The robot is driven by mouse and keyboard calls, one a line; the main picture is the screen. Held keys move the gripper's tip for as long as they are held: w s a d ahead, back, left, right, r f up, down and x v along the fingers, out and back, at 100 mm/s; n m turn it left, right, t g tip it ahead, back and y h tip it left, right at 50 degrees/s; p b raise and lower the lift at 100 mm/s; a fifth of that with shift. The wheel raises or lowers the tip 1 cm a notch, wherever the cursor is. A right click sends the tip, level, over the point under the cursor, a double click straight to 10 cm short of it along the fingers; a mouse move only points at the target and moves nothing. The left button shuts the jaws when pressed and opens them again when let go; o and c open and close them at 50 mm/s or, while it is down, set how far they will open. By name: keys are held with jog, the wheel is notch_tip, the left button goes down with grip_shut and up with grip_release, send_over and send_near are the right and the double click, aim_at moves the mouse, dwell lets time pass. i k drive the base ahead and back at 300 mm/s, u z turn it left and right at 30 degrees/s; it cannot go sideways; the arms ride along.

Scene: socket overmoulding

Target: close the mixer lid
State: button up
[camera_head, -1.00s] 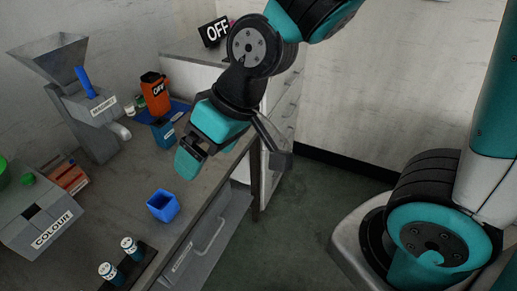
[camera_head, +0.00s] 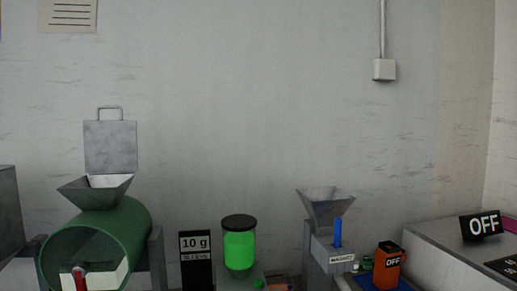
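The mixer is a green drum (camera_head: 135,222) at the lower left with a grey funnel-shaped hopper (camera_head: 95,195) on top. The grey mixer lid (camera_head: 110,147) stands upright at the back of the hopper, open, with a handle (camera_head: 109,110) at its top edge. A white block with a red part (camera_head: 80,278) shows at the front of the drum, cut by the lower edge. My gripper is not in view now.
A grey cabinet (camera_head: 8,215) is at the far left. The wall behind is mostly bare.

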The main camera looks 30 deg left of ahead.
aim_at(110, 147)
jog(key=z, duration=0.5)
jog(key=k, duration=1.2)
jog(key=u, duration=0.15)
jog(key=i, duration=0.8)
jog(key=u, duration=1.45)
jog(key=i, duration=0.6)
jog(key=u, duration=1.15)
jog(key=k, duration=0.6)
jog(key=u, duration=0.7)
jog(key=i, duration=0.85)
jog(key=z, duration=0.65)
jog(key=i, duration=1)
jog(key=z, duration=0.55)
